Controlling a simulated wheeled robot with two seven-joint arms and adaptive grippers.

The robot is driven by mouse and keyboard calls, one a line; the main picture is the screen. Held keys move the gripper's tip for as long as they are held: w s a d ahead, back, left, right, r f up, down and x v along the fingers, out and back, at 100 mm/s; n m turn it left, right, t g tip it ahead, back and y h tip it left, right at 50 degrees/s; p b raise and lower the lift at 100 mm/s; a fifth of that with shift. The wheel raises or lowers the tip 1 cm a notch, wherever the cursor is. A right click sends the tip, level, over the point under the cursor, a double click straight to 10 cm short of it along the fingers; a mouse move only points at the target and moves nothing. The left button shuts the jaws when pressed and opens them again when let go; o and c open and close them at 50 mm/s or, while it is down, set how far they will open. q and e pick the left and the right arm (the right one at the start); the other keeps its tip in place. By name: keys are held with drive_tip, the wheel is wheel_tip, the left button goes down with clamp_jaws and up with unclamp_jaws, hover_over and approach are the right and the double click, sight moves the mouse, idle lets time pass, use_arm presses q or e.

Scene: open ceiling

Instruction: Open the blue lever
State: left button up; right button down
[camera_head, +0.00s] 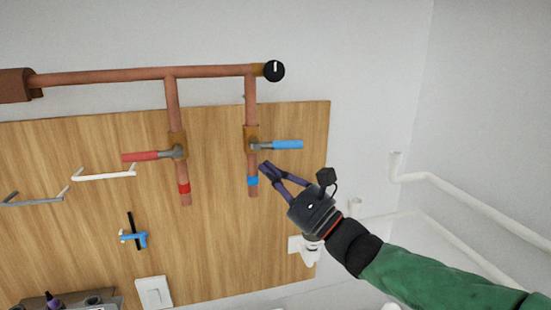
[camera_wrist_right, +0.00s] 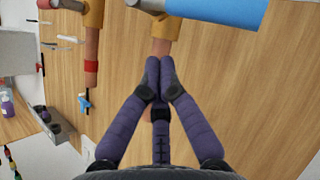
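The blue lever (camera_head: 288,145) sticks out to the right, roughly level, from a brass valve (camera_head: 251,138) on a vertical copper pipe with a blue band (camera_head: 252,181). In the right wrist view the blue lever (camera_wrist_right: 220,8) crosses the top edge, partly cut off. My right gripper (camera_head: 265,168) is just below the lever, apart from it, near the pipe. In the wrist view its purple fingertips (camera_wrist_right: 160,65) meet with nothing seen between them. My left gripper is out of view.
A red lever (camera_head: 140,156) points left on the neighbouring pipe. A horizontal copper pipe (camera_head: 110,76) with a black knob (camera_head: 274,71) runs above. White handle (camera_head: 105,177), blue hook (camera_head: 134,238) and white switch (camera_head: 154,293) are on the wooden board (camera_head: 225,240). White pipes (camera_head: 470,203) run at right.

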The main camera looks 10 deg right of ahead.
drive_tip(key=shift+s+d+r, duration=0.4)
drive_tip(key=shift+s, duration=0.25)
drive_tip(key=shift+w+a+f, duration=0.1)
drive_tip(key=shift+w+f, duration=0.1)
drive_tip(key=shift+w, duration=0.2)
drive_tip(key=shift+s+a+f+m+t+b, duration=0.2)
drive_tip(key=shift+m+t+b, duration=0.45)
drive_tip(key=shift+b, duration=0.55)
drive_tip(key=shift+w+a+f+m+t+h+b, duration=0.15)
drive_tip(key=shift+m+t+h+b, duration=0.25)
drive_tip(key=shift+b, duration=0.3)
drive_tip(key=m+t+b, duration=0.1)
drive_tip(key=s+m+b, duration=0.1)
drive_tip(key=shift+a+m+t+h+b, duration=0.25)
drive_tip(key=shift+a+t+h+b, duration=0.05)
drive_tip(key=shift+t+h+b, duration=0.1)
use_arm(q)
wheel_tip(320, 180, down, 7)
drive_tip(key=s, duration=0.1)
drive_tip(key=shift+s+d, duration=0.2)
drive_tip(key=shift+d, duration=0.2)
use_arm(e)
drive_tip(key=shift+s+m+t+h, duration=0.2)
drive_tip(key=shift+m+t+h, duration=0.1)
drive_tip(key=shift+m, duration=0.1)
